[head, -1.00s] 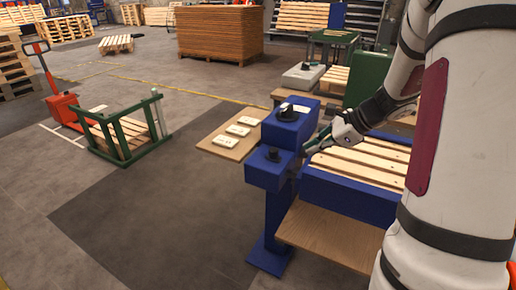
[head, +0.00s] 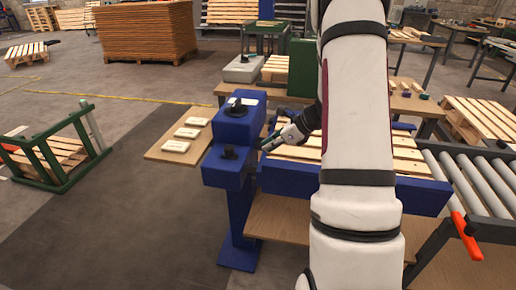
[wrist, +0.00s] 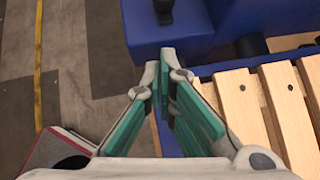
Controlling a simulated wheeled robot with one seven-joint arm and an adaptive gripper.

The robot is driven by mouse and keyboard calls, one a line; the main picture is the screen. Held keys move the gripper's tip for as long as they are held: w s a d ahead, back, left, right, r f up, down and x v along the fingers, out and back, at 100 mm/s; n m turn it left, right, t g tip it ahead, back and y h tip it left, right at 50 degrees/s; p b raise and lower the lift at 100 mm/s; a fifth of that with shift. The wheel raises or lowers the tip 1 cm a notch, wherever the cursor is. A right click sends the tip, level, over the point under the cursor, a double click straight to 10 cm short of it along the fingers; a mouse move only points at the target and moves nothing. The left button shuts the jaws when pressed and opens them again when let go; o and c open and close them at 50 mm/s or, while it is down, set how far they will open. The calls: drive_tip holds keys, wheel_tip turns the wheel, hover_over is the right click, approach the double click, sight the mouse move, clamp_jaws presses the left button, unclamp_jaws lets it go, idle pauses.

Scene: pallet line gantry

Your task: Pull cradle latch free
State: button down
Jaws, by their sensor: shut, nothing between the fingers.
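A blue post (head: 241,200) carries two blue boxes, each with a black knob; the upper knob (head: 237,107) and the lower knob (head: 229,152) both show in the head view. The blue cradle (head: 350,183) beside it holds a slatted pallet (head: 404,160). I cannot tell which part is the latch. My gripper (head: 268,146) is close to the right side of the boxes, above the pallet's left end. In the wrist view its green fingers (wrist: 161,70) are shut and empty, just short of a blue box (wrist: 175,30) with a black knob (wrist: 163,10).
A wooden shelf (head: 158,154) with several white blocks juts out left of the post. A roller conveyor (head: 470,185) with an orange handle (head: 466,236) stands at the right. A green-framed pallet stand (head: 60,160) is at far left. The dark floor between is clear.

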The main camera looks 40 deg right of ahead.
sight(230, 152)
drive_tip(key=x, duration=0.3)
drive_tip(key=w+r+x, duration=0.1)
drive_tip(key=x, duration=0.6)
drive_tip(key=shift+w+a, duration=0.4)
drive_tip(key=shift+a, duration=0.1)
drive_tip(key=shift+w+a, duration=0.2)
drive_tip(key=shift+w, duration=0.3)
drive_tip(key=w+a, duration=0.1)
drive_tip(key=w+a+b, duration=0.1)
drive_tip(key=w, duration=0.1)
drive_tip(key=shift+w+a+f, duration=0.1)
drive_tip(key=shift+w+a, duration=0.1)
drive_tip(key=shift+a, duration=0.15)
